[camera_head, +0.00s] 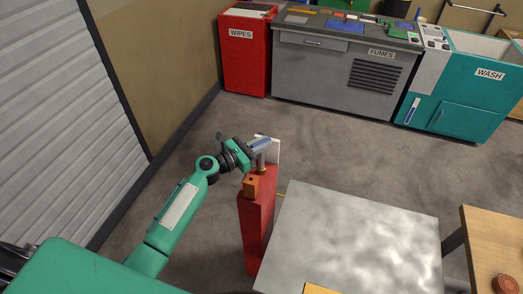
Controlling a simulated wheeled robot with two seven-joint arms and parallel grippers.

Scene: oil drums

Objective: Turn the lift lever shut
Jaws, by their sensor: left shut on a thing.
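My left arm comes in from the lower left, and my left gripper (259,146) is at the top of a red post (257,215). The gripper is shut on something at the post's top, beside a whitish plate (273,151). The lift lever cannot be made out clearly, as the gripper covers most of that spot. A small brassy part shows just under the fingers. An orange-brown box (251,184) sits on the near side of the post's top. My right gripper is not in view.
A grey metal platform (350,235) stands right of the post. A wooden table (495,240) with a red round thing (507,284) is at the lower right. A red WIPES cabinet (245,60), grey FUMES bench (330,70) and teal WASH unit (460,100) line the back. Floor between is clear.

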